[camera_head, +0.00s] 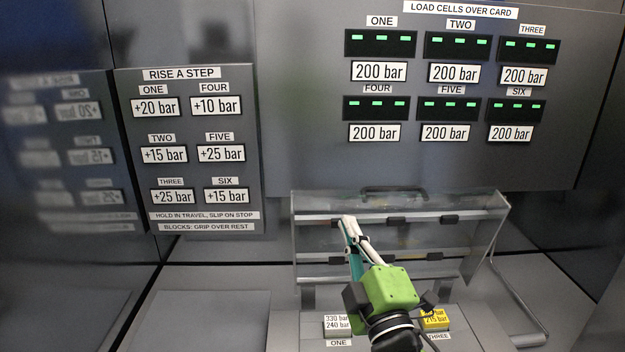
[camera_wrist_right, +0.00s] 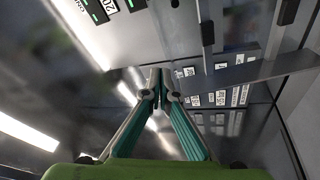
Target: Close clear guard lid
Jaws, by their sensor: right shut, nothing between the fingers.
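The clear guard lid (camera_head: 440,235) stands raised behind the console in the head view, with a dark handle (camera_head: 393,188) along its top edge. It is see-through, with grey crossbars and several dark blocks along them. My right gripper (camera_head: 347,220) is in front of the lid, left of its middle, fingers pointing up and shut with nothing between them. Its tips overlap the upper crossbar in the picture; I cannot tell whether they touch it. In the right wrist view the closed fingers (camera_wrist_right: 161,78) meet near a grey bar. My left gripper is not in view.
Below the lid, a white block (camera_head: 337,325) marked in bar sits above label ONE, and a yellow block (camera_head: 436,319) above label THREE. My right arm hides the console between them. A card panel (camera_head: 190,220) stands left; the display wall (camera_head: 310,100) is behind. A grey surface (camera_head: 205,315) at lower left is bare.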

